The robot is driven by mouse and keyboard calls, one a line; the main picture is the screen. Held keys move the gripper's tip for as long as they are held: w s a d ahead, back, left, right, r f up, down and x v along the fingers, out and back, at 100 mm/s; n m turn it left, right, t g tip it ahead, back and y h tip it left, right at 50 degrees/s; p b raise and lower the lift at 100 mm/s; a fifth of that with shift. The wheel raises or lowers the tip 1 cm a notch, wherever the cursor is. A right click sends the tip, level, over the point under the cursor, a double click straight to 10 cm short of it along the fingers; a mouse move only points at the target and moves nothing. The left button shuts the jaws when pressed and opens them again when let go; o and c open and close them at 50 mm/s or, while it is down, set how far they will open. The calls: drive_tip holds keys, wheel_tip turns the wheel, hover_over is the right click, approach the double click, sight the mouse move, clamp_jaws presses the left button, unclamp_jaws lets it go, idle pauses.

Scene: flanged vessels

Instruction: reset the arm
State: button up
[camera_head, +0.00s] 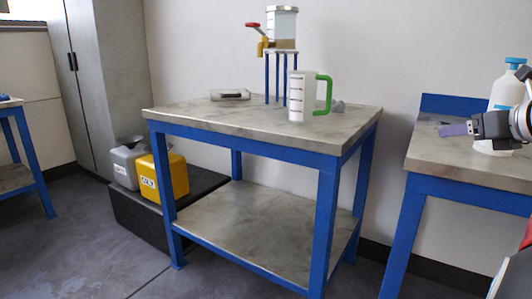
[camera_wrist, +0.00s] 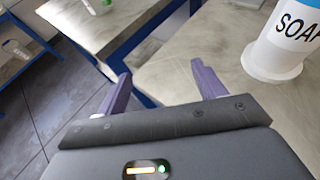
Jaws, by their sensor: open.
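My gripper (camera_head: 442,130) shows at the right of the head view, over the right-hand table and left of the white bottle. In the wrist view its two purple fingers (camera_wrist: 160,70) stand well apart, with nothing between them. The bench top and the floor show beyond the fingertips. The forearm enters from the right edge of the head view, and most of the arm is out of view.
A white soap bottle (camera_head: 507,88) with a blue cap stands close to my gripper; it also shows in the wrist view (camera_wrist: 277,48). The middle table (camera_head: 215,122) bears a clear jug (camera_head: 300,95) with a green handle and a vessel (camera_head: 284,24) on a blue stand. Yellow (camera_head: 171,178) and grey containers stand left.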

drive_tip(key=s+a+f+n+g, duration=0.2)
drive_tip(key=a+f+n, duration=0.25)
drive_tip(key=a, duration=0.25)
drive_tip(key=s+a+f+n+g+p, duration=0.1)
drive_tip(key=s+a+f+n, duration=0.1)
drive_tip(key=a+f+n, duration=0.35)
drive_tip(key=s+a+f+n+g, duration=0.2)
drive_tip(key=a+n, duration=0.4)
drive_tip(key=a, duration=0.3)
drive_tip(key=s+a+f+n+g+h, duration=0.1)
drive_tip(key=s+a+f+n, duration=0.3)
drive_tip(key=s+f+n, duration=0.3)
drive_tip(key=s+a+f+n+g+p, duration=0.1)
drive_tip(key=s+a+f+n, duration=0.3)
drive_tip(key=s+f+n, duration=0.3)
drive_tip(key=n, duration=0.4)
drive_tip(key=shift+a+f+g+h, duration=0.2)
drive_tip(key=shift+a+g+h, duration=0.1)
drive_tip(key=shift+a+h, duration=0.1)
